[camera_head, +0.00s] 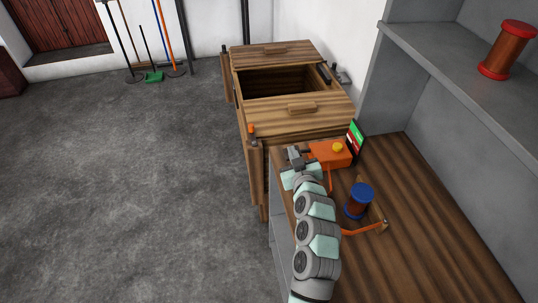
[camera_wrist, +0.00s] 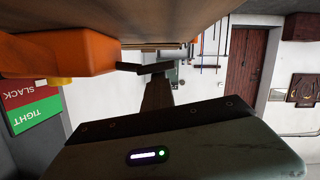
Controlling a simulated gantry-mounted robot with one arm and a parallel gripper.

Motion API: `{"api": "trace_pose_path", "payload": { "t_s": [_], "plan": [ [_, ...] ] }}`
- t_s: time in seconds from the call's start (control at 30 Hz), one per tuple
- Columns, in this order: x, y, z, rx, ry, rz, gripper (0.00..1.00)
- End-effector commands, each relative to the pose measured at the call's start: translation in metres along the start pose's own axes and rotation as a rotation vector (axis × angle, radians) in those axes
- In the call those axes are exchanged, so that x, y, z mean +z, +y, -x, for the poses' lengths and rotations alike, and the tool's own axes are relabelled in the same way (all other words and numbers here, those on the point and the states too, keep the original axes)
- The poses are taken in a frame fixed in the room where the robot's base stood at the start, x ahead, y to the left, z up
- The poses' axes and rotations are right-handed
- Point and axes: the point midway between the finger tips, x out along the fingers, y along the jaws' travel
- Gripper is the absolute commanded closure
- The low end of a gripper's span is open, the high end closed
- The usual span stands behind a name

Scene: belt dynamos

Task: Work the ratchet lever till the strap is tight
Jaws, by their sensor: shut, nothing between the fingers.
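The orange ratchet body (camera_head: 330,153) with its yellow knob (camera_head: 338,147) sits near the far end of the wooden bench. It also fills the left of the wrist view (camera_wrist: 80,52), where the picture is upside down. A red and green SLACK/TIGHT sign (camera_wrist: 33,103) stands beside it; no pointer can be made out. An orange strap (camera_head: 362,232) runs along the bench near a blue-capped spool. My gripper (camera_head: 298,156) is shut and empty, close to the left side of the ratchet body. A dark bar shows near the fingers in the wrist view; I cannot tell whether it is the lever.
The blue-capped spool (camera_head: 359,202) stands on the bench right of my arm. A red-ended spool (camera_head: 507,50) is on the grey shelf (camera_head: 450,58). The bench's right front is clear.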

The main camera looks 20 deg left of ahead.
Motion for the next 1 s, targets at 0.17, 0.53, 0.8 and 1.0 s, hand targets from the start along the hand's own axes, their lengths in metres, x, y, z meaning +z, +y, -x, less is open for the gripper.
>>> {"api": "trace_pose_path", "payload": {
  "t_s": [0.17, 0.53, 0.8, 1.0],
  "plan": [
    [0.006, 0.008, 0.003, 0.015, -0.008, 0.015, 1.0],
    [-0.005, 0.009, 0.005, 0.013, -0.007, 0.014, 1.0],
    [-0.035, 0.012, 0.032, 0.015, -0.005, 0.013, 1.0],
    [-0.036, 0.011, 0.073, 0.017, -0.002, 0.014, 1.0]
  ]
}}
